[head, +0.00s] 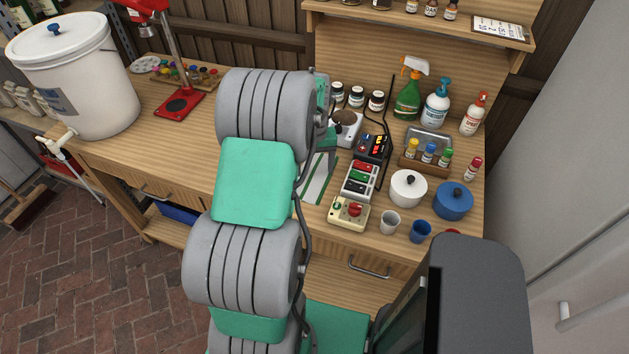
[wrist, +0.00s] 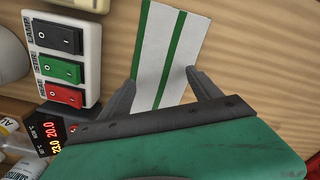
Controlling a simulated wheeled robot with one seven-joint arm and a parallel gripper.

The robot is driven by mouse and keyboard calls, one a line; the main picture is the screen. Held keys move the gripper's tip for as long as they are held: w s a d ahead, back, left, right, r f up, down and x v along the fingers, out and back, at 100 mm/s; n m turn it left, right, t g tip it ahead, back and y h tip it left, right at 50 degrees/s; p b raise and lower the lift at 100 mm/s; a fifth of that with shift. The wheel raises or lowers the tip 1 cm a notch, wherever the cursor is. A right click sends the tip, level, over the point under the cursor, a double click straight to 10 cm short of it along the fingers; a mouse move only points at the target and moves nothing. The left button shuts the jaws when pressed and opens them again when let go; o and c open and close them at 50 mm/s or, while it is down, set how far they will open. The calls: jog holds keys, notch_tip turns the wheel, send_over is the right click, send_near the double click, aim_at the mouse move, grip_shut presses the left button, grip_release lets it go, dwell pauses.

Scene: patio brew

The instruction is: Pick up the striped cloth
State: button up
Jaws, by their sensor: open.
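The striped cloth is white with green stripes and lies flat on the wooden bench. In the wrist view the cloth (wrist: 172,47) sits at top centre, with its lower end between the fingers of my gripper (wrist: 163,88). My gripper is open and holds nothing; I cannot tell how high the fingertips are above the cloth. In the head view the cloth (head: 316,184) shows in part beside my arm, which hides the rest of it.
A power strip with black, green and red switches (wrist: 62,55) lies close left of my gripper in the wrist view. In the head view a control box with a red knob (head: 348,214), a white pot (head: 408,188) and a digital controller (head: 373,147) stand right of the cloth.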

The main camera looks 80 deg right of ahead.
jog(key=shift+f, duration=0.65)
jog(key=shift+a, duration=0.1)
jog(key=c, duration=1.4)
jog(key=shift+c, duration=0.4)
jog(key=shift+r, duration=0.25)
grip_shut()
notch_tip(320, 180, up, 12)
jog(key=p, duration=0.7)
jog(key=shift+f, duration=0.2)
jog(key=shift+w, duration=0.1)
